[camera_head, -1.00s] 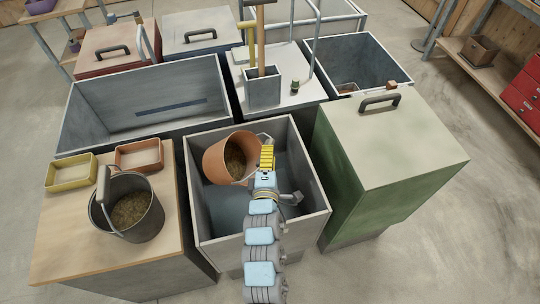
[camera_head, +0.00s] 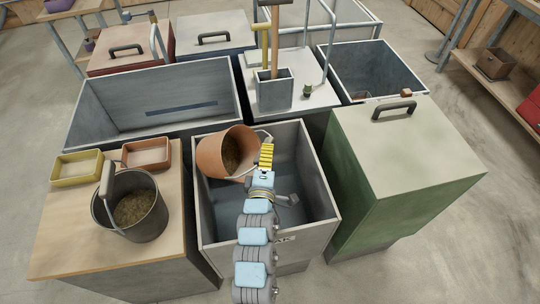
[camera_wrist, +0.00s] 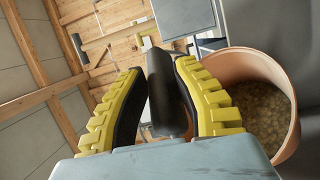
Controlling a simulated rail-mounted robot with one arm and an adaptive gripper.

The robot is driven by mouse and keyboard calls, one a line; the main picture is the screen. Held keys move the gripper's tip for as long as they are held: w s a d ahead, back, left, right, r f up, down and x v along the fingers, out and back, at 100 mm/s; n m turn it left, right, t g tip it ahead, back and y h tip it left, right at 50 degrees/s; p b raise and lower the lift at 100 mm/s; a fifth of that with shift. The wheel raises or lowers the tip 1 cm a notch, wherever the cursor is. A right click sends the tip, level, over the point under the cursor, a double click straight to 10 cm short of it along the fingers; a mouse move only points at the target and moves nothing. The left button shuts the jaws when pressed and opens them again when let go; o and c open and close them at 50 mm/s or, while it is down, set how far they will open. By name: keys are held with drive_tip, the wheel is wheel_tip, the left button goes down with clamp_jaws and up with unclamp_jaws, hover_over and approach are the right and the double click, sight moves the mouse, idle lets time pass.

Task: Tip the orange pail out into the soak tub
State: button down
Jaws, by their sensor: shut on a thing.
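The orange pail (camera_head: 212,157) hangs tilted over the front grey tub (camera_head: 322,190), its mouth turned toward the right and toward me. Brown feed shows inside it, also in the wrist view (camera_wrist: 258,112). My gripper (camera_head: 266,150) is shut on the pail's handle; in the wrist view the yellow fingers (camera_wrist: 160,105) close around the dark grip. The front tub's visible floor looks bare and dark.
A dark pail (camera_head: 145,228) with feed stands on the wooden-topped bench (camera_head: 75,240) at left, near yellow (camera_head: 77,167) and orange (camera_head: 147,154) trays. A green bin (camera_head: 400,160) stands close at right. A tool holder (camera_head: 274,92) with upright handles stands behind.

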drive_tip(key=shift+r+m, duration=0.1)
drive_tip(key=shift+m, duration=0.2)
drive_tip(key=shift+w+a+m+b, duration=0.15)
drive_tip(key=shift+m+b, duration=0.15)
drive_tip(key=shift+b, duration=0.25)
drive_tip(key=shift+m+t, duration=0.3)
drive_tip(key=shift+s+d+m+b, duration=0.2)
drive_tip(key=shift+d+m+b, duration=0.3)
drive_tip(key=shift+m, duration=0.5)
drive_tip(key=shift+r, duration=0.15)
idle(1.4)
